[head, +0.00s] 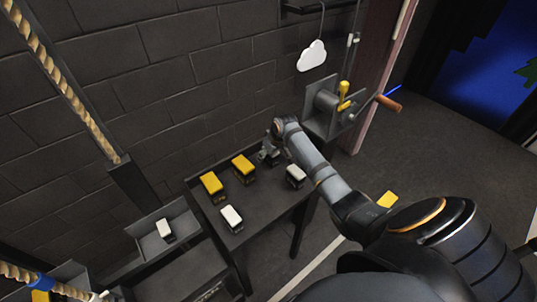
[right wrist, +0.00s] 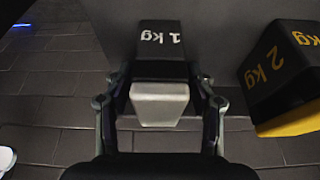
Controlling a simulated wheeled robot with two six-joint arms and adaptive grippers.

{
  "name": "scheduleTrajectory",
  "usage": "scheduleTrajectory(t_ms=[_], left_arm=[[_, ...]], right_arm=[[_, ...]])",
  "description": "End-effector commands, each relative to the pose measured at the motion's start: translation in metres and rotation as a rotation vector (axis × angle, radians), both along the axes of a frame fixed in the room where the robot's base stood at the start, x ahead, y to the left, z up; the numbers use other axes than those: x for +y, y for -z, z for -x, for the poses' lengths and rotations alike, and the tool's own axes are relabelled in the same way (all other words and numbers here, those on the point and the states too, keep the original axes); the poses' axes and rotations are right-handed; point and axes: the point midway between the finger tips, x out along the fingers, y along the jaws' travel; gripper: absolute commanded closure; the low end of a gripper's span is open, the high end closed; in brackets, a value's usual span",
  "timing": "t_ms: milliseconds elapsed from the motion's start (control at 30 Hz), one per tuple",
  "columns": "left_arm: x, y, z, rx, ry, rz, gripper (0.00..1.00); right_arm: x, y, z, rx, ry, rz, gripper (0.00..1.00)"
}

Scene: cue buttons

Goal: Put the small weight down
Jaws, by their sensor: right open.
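The small weight (right wrist: 160,104) has a white top and a dark body marked 1 kg. In the right wrist view it sits between the two fingers of my right gripper (right wrist: 163,80), which is open around it. In the head view my right gripper (head: 269,153) is low over the back of the dark table (head: 262,205), and it mostly hides this weight. The weight appears to stand upright on the table. My left gripper is not in view.
A yellow 2 kg weight (right wrist: 283,75) stands close beside it. The table also holds another yellow weight (head: 211,186) and white-topped weights at front (head: 231,217) and right (head: 296,174). A tray (head: 183,213) holds a white-topped block (head: 165,229). A winch (head: 335,105) is at right.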

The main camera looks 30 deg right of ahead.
Motion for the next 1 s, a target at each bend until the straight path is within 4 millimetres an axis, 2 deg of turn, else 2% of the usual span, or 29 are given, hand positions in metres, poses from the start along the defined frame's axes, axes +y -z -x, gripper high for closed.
scheduleTrajectory(t_ms=[133,233,500,600,800,1000], left_arm=[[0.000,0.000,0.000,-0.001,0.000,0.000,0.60],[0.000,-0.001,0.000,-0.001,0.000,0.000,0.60],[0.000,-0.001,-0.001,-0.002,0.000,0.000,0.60],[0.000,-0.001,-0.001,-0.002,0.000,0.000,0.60],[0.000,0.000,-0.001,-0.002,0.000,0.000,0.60],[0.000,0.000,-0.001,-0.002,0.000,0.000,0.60]], right_arm=[[-0.001,-0.004,0.001,-0.001,0.000,0.001,0.44],[-0.002,-0.017,0.006,-0.003,-0.001,0.002,0.44],[-0.004,-0.078,0.030,-0.003,-0.001,0.005,0.44],[-0.005,-0.095,0.037,-0.002,0.000,0.004,0.44],[-0.004,-0.111,0.045,0.000,0.000,0.000,0.44],[-0.004,-0.113,0.045,0.001,0.000,-0.001,0.44]])
